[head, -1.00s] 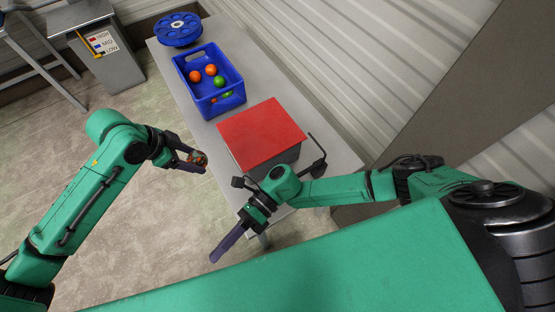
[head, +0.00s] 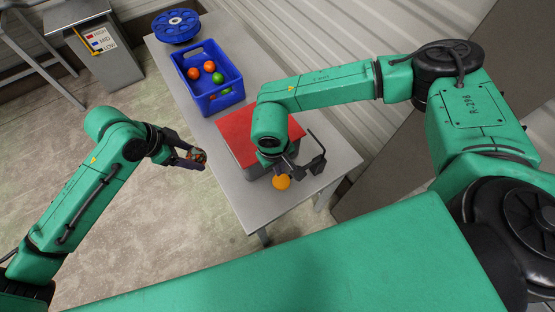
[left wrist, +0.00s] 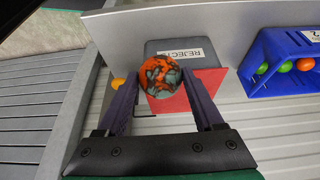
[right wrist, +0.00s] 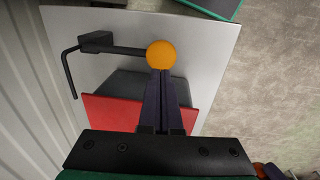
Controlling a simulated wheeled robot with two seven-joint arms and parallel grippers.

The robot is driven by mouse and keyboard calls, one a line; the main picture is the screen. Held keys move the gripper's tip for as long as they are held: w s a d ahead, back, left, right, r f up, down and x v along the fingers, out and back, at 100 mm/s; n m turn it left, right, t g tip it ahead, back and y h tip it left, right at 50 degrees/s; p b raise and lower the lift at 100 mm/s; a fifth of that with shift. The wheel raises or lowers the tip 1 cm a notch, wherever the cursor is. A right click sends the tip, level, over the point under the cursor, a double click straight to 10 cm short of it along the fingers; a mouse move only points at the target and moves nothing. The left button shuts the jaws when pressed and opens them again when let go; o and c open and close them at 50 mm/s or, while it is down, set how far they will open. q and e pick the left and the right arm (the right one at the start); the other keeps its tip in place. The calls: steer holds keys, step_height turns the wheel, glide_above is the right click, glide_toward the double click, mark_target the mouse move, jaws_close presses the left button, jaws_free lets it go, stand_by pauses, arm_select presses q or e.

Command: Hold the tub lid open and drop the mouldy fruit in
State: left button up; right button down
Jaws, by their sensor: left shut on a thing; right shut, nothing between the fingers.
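The grey tub (left wrist: 190,46) bears a REJECT label and stands on the table, with its red lid (head: 236,130) lying flat and apparently shut. A black bent rod (right wrist: 125,49) beside the tub ends in an orange knob (head: 282,182). My left gripper (head: 193,157) is shut on the mouldy fruit (left wrist: 160,75), orange-red with grey-green patches. It holds the fruit in the air left of the tub. My right gripper (right wrist: 161,76) is shut and empty, its fingertips at the orange knob (right wrist: 161,54); I cannot tell whether they touch. In the head view my right arm covers part of the lid.
A blue crate (head: 187,90) with several orange and green fruits stands behind the tub. A blue round tray (head: 176,27) lies at the table's (head: 316,182) far end. A grey cabinet with a HIGH, MID, LOW label (head: 98,40) stands far left. A ribbed wall runs along the right.

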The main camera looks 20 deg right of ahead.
mark_target(281, 180)
steer(key=shift+f, duration=0.45)
steer(key=shift+d+f, duration=0.15)
steer(key=shift+f, duration=1.1)
steer(key=shift+d+f, duration=0.1)
steer(key=shift+f, duration=1.15)
